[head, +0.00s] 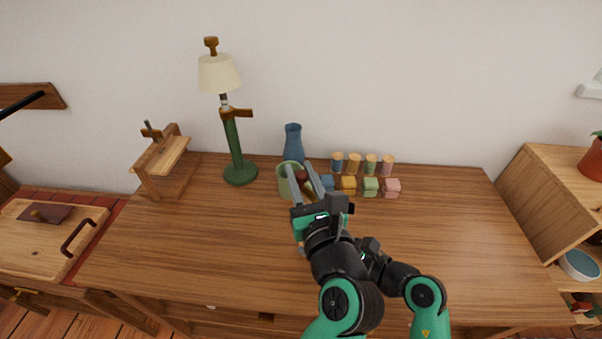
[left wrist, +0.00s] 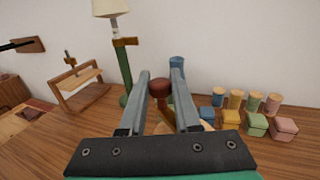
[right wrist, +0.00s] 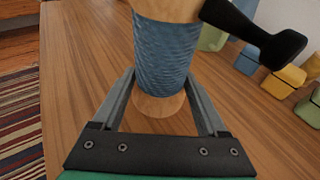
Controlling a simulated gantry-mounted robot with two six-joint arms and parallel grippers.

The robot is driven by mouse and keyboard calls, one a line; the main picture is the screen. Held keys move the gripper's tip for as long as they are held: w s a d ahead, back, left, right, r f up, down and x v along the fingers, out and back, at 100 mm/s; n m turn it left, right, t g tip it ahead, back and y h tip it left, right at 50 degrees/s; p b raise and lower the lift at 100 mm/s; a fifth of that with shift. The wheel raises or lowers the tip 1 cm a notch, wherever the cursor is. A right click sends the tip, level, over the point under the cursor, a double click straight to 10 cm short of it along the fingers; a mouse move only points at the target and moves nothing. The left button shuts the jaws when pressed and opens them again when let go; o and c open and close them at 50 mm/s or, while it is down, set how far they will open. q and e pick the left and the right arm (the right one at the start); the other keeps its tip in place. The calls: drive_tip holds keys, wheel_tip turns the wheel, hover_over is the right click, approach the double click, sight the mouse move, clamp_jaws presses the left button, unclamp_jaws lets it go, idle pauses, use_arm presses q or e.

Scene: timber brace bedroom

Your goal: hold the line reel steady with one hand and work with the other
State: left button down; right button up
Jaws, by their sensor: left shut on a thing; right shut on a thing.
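The line reel (right wrist: 166,55) shows in the right wrist view as a pale wooden spool wound with blue line, upright on the desk. My right gripper (right wrist: 160,75) is shut around it, one finger on each side. A dark arm with a rounded end (right wrist: 280,48) sticks out to the right near its top. My left gripper (head: 299,168) is shut on a dark red knob (left wrist: 160,88), seen between its fingers in the left wrist view. In the head view my arms hide the right gripper and most of the reel.
A green container (head: 284,184) and a blue vase (head: 293,143) stand close beyond the left gripper. A green lamp (head: 234,140) stands left. The desk's right side (head: 470,240) is clear.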

use_arm(q)
drive_tip(key=shift+y, duration=0.3)
drive_tip(key=shift+s+a+n+g+y, duration=0.15)
drive_tip(key=shift+s+n+g+y, duration=0.1)
drive_tip(key=shift+n+g+y, duration=0.6)
drive_tip(key=shift+s+a+n+g+y, duration=0.15)
drive_tip(key=shift+s+n+g+y, duration=0.15)
drive_tip(key=shift+n+g+y, duration=0.5)
drive_tip(key=shift+s+a+n+g+y, duration=0.15)
drive_tip(key=shift+s+n+g+y, duration=0.15)
drive_tip(key=shift+n+y, duration=0.7)
drive_tip(key=shift+m+y, duration=0.25)
drive_tip(key=c, duration=0.6)
unclamp_jaws()
drive_tip(key=v, duration=1.2)
